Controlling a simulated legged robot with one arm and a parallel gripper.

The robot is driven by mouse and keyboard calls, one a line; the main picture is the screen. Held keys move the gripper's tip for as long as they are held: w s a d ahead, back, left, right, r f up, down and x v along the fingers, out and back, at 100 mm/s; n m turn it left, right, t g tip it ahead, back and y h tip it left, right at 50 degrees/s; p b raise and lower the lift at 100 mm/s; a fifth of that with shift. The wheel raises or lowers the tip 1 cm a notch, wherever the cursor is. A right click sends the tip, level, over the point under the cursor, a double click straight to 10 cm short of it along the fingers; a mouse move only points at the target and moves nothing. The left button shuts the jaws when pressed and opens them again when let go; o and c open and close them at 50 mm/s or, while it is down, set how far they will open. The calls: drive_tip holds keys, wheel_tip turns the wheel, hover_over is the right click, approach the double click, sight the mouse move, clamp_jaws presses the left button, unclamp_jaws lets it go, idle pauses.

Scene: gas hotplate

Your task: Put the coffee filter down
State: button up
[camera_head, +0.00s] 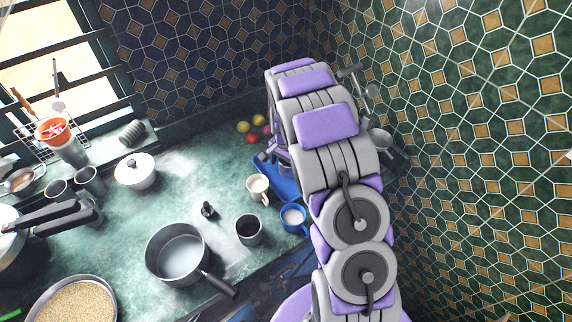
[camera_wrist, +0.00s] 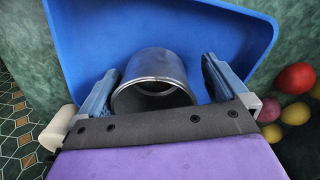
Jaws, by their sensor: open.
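A grey metal cylinder, which looks like the coffee filter (camera_wrist: 150,66), is over or on a blue tray (camera_wrist: 90,25) in the wrist view. Its rim and dark hollow inside face the camera. My gripper (camera_wrist: 158,88) is open, with one finger on each side of it. A small gap shows at the right finger; at the left I cannot tell whether they touch. In the head view the blue tray (camera_head: 286,182) lies partly behind my arm, and the filter and my fingertips are hidden there.
A white cup (camera_head: 258,188), a blue mug (camera_head: 293,218) and a dark cup (camera_head: 249,230) stand near the tray. Several red and yellow fruits (camera_head: 252,138) lie behind it. A saucepan (camera_head: 178,255) stands further left. The tiled wall rises at right.

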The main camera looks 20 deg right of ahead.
wheel_tip(320, 180, up, 12)
drive_tip(key=p, duration=0.3)
drive_tip(key=s+a+r+n, duration=0.2)
drive_tip(key=s+r, duration=0.4)
drive_tip(key=s, duration=0.2)
drive_tip(key=s+a+r+n, duration=0.3)
drive_tip(key=s+r, duration=0.2)
drive_tip(key=s, duration=0.2)
drive_tip(key=s+a+r+n+g, duration=0.1)
drive_tip(key=s+a+n, duration=0.1)
drive_tip(key=s, duration=1)
drive_tip(key=s+a+r+n, duration=0.2)
drive_tip(key=s+a+n, duration=0.1)
drive_tip(key=s, duration=0.8)
drive_tip(key=shift+s+n+g, duration=0.4)
drive_tip(key=shift+n, duration=0.4)
